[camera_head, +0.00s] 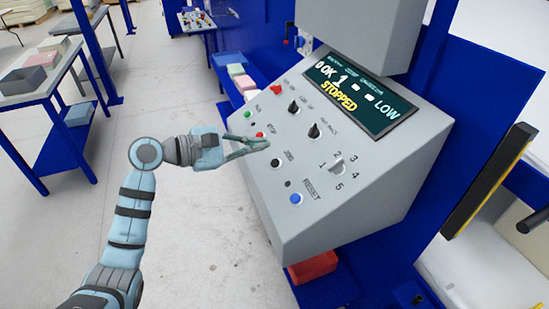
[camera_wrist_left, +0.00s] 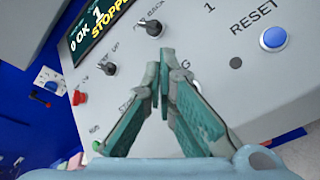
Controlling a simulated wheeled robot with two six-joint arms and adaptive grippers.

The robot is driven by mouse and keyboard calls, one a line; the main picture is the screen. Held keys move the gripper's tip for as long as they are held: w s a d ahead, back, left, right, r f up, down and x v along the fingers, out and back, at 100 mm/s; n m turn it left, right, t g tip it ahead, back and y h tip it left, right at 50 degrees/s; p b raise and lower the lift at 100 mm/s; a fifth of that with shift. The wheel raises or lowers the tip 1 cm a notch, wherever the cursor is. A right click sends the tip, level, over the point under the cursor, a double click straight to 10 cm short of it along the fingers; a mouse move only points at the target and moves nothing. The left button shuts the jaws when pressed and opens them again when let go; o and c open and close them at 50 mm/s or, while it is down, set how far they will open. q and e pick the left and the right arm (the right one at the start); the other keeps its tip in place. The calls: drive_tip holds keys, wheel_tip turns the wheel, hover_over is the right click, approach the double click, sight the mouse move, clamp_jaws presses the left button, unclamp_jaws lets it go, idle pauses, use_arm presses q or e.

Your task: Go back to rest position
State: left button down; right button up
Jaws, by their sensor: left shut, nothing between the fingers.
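My left gripper (camera_head: 262,145) is shut and empty, its fingertips close in front of the grey control panel (camera_head: 330,215). It also shows in the left wrist view (camera_wrist_left: 160,62), with the fingertips meeting over the panel face. I cannot tell whether the tips touch the panel. The panel's display (camera_head: 355,92) reads "STOPPED" in yellow, with "LOW" at its right. A red button (camera_head: 260,134) and a knob (camera_head: 276,163) sit near the fingertips. A blue button (camera_head: 296,198) is beside the word RESET. My right gripper is not in view.
A blue machine frame (camera_head: 440,150) surrounds the panel. A yellow-and-black bar (camera_head: 490,180) stands at the right. A red box (camera_head: 313,267) lies below the panel. A table with a grey bin (camera_head: 23,80) is at the far left. The floor (camera_head: 190,240) around my left arm is clear.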

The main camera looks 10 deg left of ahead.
use_arm(q)
drive_tip(key=shift+s+a+r, duration=0.1)
drive_tip(key=shift+a+r, duration=0.05)
drive_tip(key=shift+r, duration=0.05)
idle(0.3)
